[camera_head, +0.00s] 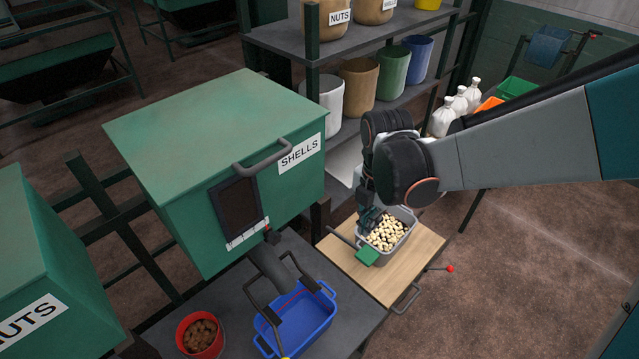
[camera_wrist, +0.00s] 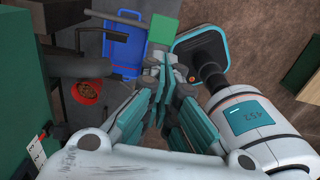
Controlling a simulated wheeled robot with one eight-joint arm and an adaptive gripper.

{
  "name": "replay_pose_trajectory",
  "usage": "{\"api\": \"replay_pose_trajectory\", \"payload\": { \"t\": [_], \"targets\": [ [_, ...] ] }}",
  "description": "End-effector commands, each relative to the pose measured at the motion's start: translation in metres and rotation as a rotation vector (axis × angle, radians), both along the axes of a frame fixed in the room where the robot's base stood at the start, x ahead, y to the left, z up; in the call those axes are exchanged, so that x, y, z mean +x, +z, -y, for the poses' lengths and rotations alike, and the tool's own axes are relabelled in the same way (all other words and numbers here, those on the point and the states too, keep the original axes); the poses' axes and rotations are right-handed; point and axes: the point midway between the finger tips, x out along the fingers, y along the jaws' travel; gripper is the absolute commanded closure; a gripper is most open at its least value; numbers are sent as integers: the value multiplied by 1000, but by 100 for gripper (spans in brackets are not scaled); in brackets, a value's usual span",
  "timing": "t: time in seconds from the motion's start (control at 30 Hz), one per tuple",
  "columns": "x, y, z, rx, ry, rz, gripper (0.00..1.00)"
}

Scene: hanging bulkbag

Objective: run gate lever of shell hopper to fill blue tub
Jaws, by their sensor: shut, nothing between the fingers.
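The green hopper with the SHELLS label (camera_head: 215,165) stands left of centre in the head view. A dark curved spout (camera_head: 270,265) comes out low on its front, with a small red-tipped part (camera_head: 267,234) above it. I cannot tell for certain which part is the gate lever. The blue tub (camera_head: 312,322) sits below the spout, partly hidden by dark bars; its visible floor looks bare. It also shows in the wrist view (camera_wrist: 122,45). My gripper (camera_head: 370,216) is shut and empty, right of the spout, over the left end of a grey tub.
The grey tub (camera_head: 408,222) of pale pieces stands on a wooden top (camera_head: 425,250), with a green block (camera_head: 367,257) beside it. A red bucket (camera_head: 201,336) of brown pieces stands left of the blue tub. A shelf (camera_head: 290,38) with buckets is behind.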

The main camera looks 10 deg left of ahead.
Motion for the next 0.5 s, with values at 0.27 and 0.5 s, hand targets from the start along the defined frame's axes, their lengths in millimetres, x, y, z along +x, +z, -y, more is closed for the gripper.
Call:
{"api": "replay_pose_trajectory", "payload": {
  "t": [0.27, 0.5],
  "targets": [
    [2, -57, 0, 0, -1, 0, 100],
    [2, -97, 1, 0, -3, 0, 100]
  ]
}}
